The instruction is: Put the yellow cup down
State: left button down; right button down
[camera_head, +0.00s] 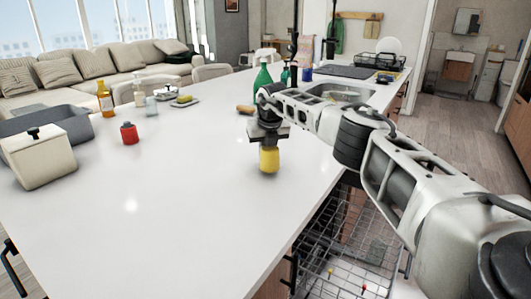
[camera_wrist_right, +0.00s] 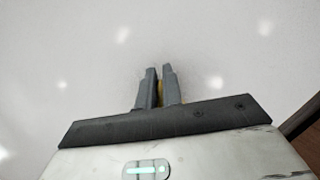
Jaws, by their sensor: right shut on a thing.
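The yellow cup (camera_head: 269,160) is at the white island counter (camera_head: 190,200), near its right edge in the head view. My right gripper (camera_head: 268,146) comes down over the cup from above and is shut on it. The cup looks upright, and its base is at or just above the counter; I cannot tell if it touches. In the right wrist view my gripper's fingers (camera_wrist_right: 160,90) are close together, with only a sliver of the yellow cup (camera_wrist_right: 160,93) showing between them. My left gripper is not in view.
A green bottle (camera_head: 262,76) is behind my right arm. An open dishwasher rack (camera_head: 345,240) lies below the counter's right edge. Counter left of the cup is clear.

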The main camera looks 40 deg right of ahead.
jog(key=shift+f, duration=0.8)
jog(key=shift+f, duration=0.1)
jog(key=c, duration=1.6)
grip_release()
jog(key=shift+o, duration=0.2)
jog(key=shift+s+r, duration=0.15)
jog(key=shift+r, duration=0.35)
jog(key=v, duration=1.1)
jog(key=shift+r+b, duration=0.1)
jog(key=shift+b, duration=0.25)
